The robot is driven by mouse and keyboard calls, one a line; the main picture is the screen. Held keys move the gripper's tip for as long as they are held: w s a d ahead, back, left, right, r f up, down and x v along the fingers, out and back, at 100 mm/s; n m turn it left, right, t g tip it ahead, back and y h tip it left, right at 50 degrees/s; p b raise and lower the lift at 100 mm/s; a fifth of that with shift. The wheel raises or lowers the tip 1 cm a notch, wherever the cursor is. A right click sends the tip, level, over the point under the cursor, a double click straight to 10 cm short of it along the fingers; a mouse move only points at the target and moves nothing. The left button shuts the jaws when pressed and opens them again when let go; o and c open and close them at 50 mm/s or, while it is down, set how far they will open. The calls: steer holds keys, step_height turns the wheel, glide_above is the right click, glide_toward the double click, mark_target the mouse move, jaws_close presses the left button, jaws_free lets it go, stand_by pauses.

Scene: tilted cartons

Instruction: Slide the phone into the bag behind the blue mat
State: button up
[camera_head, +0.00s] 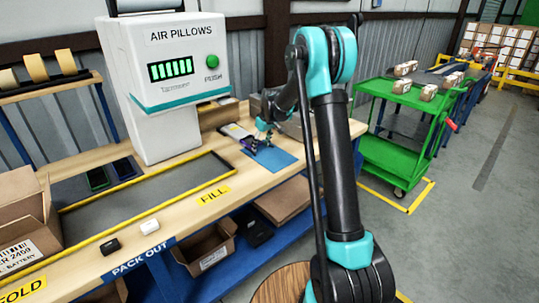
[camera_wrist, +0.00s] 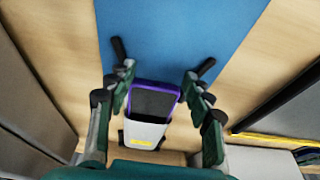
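The blue mat (camera_head: 277,158) lies on the bench, and it fills the top middle of the wrist view (camera_wrist: 175,35). My gripper (camera_head: 256,143) is low over the mat's far-left edge. In the wrist view, its two fingers (camera_wrist: 158,88) stand at either side of the phone (camera_wrist: 155,102), close against its edges. The phone has a dark face and a purple rim. A pale grey bag (camera_head: 236,130) lies behind the mat. In the wrist view, a pale piece with yellow print (camera_wrist: 147,134) covers the phone's near end; it looks like the bag, but how far the phone is inside is unclear.
The white air pillow machine (camera_head: 165,90) stands left of the mat. Two dark devices (camera_head: 110,177) lie on a grey area of the bench. An open carton (camera_head: 30,220) is at far left. A green cart (camera_head: 400,130) stands to the right.

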step_height(320, 180, up, 8)
stand_by(0.9)
steer(key=shift+s+d, duration=0.1)
steer(key=shift+s, duration=0.1)
